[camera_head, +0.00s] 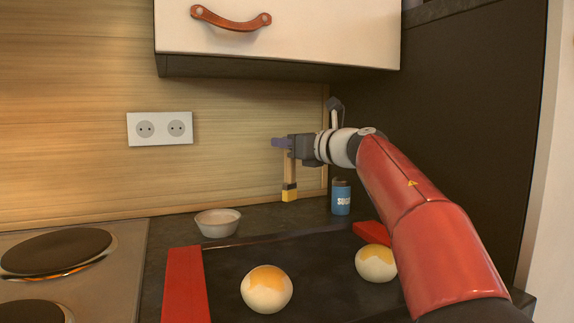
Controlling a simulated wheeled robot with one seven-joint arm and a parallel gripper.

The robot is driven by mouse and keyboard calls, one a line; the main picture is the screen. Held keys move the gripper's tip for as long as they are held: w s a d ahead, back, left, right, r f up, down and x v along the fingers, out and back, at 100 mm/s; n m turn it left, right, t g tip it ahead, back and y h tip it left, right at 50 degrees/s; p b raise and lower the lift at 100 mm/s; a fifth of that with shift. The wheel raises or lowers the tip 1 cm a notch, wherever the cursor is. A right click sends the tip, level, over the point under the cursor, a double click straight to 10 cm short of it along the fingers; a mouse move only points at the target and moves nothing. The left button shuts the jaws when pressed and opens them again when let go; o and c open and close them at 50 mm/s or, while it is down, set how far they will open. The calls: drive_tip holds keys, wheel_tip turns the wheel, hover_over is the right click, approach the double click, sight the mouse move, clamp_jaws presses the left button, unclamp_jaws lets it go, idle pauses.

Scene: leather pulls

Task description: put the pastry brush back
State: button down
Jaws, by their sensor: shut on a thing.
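The pastry brush (289,170) has a pale wooden handle, a dark band and a yellow lower end. It hangs upright, yellow end down, in front of the wooden back wall. My gripper (281,143) is shut on the upper part of its handle. The brush appears to be above the counter, to the right of a small pale bowl (217,229) and left of a blue tin (341,200). I cannot tell its exact height or depth. The bowl's contents are hard to make out.
A dark tray (235,262) with red ends holds two buns with yellow-orange tops (267,289) (375,262). A hob (125,255) is at the left. A white cabinet (330,35) hangs above. A grey and white object (335,110) is behind my wrist. Some dark counter (170,232) is bare.

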sight(295, 165)
wheel_tip(295, 165, down, 4)
drive_tip(key=shift+f+b, duration=0.1)
drive_tip(key=shift+b, duration=0.7)
drive_tip(key=shift+w+d+f, duration=0.1)
drive_tip(key=shift+w+f, duration=0.15)
drive_tip(key=shift+f, duration=0.15)
drive_tip(key=shift+f, duration=0.2)
drive_tip(key=c, duration=1.3)
unclamp_jaws()
drive_tip(key=shift+r, duration=0.2)
drive_tip(key=shift+s+d, duration=0.1)
drive_tip(key=b+v, duration=0.2)
drive_tip(key=v, duration=0.9)
drive_tip(key=shift+s+d, duration=0.25)
